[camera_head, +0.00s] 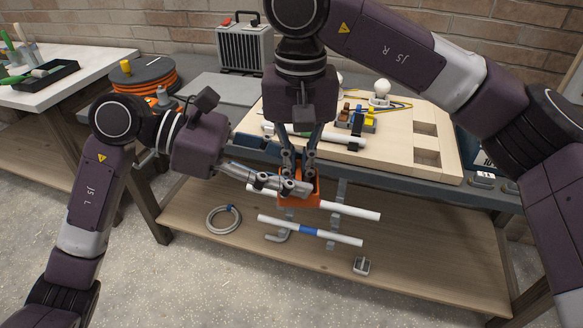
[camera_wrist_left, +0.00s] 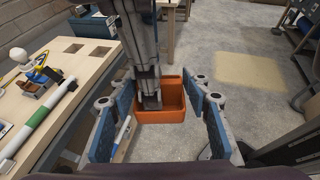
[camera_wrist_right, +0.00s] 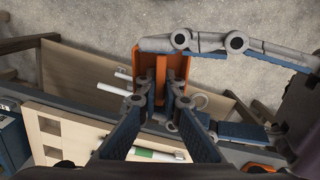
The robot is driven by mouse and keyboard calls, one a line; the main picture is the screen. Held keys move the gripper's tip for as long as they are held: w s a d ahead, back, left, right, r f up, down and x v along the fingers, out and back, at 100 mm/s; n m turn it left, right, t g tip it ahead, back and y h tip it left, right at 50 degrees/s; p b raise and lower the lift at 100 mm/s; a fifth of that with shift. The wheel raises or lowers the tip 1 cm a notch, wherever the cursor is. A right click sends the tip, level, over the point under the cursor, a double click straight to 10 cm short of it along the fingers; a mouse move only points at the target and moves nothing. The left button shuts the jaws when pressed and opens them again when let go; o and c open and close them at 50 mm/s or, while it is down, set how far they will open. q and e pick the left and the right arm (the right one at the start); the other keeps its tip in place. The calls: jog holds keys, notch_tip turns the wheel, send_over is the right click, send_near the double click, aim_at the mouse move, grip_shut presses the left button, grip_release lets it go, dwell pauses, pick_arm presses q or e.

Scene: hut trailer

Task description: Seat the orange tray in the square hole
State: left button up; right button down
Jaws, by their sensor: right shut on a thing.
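The orange tray (camera_head: 300,200) is held in the air in front of the bench edge; it has a middle divider, seen in the right wrist view (camera_wrist_right: 160,65). My right gripper (camera_head: 298,170) comes from above, shut on the divider. My left gripper (camera_head: 298,188) reaches in from the left. In the left wrist view its fingers are apart, one on each side of the tray (camera_wrist_left: 165,112), with narrow gaps visible. The pale wooden board (camera_head: 385,150) on the bench has two square holes, a rear one (camera_head: 426,128) and a front one (camera_head: 427,158), both empty.
On the board are a white bulb (camera_head: 382,87), coloured connectors (camera_head: 358,118) and a white-green tube (camera_wrist_left: 42,120). The lower shelf (camera_head: 190,215) holds tubes (camera_head: 310,230) and a grey coil (camera_head: 222,219). A cable reel (camera_head: 145,75) stands left.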

pick_arm(q)
jog(key=shift+s, duration=0.1)
jog(key=c, duration=0.5)
pick_arm(e)
jog(key=shift+w, duration=0.1)
pick_arm(q)
jog(key=shift+c, duration=0.3)
pick_arm(e)
jog(key=c, duration=2)
grip_release()
